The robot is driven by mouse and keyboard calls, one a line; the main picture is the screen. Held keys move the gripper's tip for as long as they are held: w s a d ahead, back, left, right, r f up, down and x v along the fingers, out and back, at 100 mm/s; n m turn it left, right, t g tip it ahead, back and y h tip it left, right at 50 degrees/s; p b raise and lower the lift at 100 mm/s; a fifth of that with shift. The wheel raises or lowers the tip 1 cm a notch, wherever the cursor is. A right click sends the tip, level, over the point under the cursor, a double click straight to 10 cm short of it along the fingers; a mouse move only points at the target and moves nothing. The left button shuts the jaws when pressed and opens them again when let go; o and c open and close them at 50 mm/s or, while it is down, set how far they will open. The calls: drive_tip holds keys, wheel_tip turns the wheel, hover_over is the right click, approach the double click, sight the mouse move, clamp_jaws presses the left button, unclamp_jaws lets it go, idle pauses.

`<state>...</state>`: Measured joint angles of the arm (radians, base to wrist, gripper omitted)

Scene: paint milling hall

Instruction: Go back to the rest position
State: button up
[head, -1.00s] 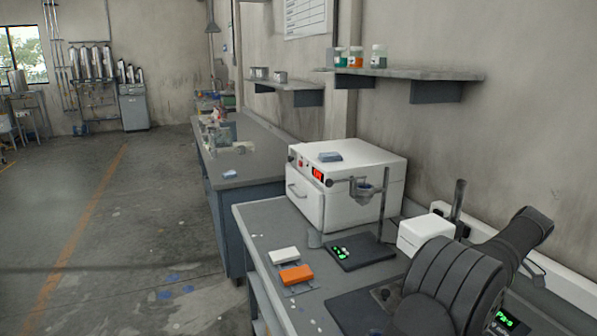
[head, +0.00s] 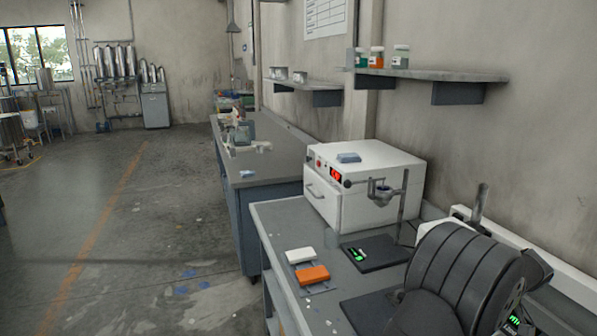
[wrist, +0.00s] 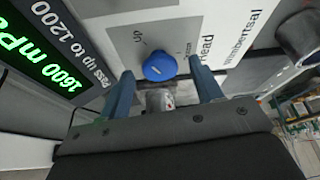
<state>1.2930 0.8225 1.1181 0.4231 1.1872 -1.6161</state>
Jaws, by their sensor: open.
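My gripper (wrist: 161,72) shows in the wrist view with its two blue-grey fingers apart and nothing held. A round blue knob (wrist: 159,67) on a pale panel (wrist: 195,30) marked "up" and "Head" appears between the fingertips; I cannot tell how far it is from them. A dark display (wrist: 45,60) with green digits reading 1600 is at the upper left of that view. In the head view my dark arm fills the lower right, and my gripper does not show there.
A grey bench (head: 280,218) carries a white oven-like box (head: 375,165), a dark scale (head: 378,254), a white block (head: 300,255) and an orange block (head: 313,275). A wall shelf (head: 432,74) with jars hangs above. The floor (head: 150,215) at left is open.

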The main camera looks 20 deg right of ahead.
drive_tip(key=m, duration=0.1)
drive_tip(key=m+h, duration=0.1)
drive_tip(key=m, duration=0.2)
drive_tip(key=shift+a+h, duration=0.25)
drive_tip(key=shift+h, duration=0.15)
drive_tip(key=shift+a+m+g+h, duration=0.1)
drive_tip(key=shift+m+g+h, duration=0.4)
drive_tip(key=shift+m, duration=1.6)
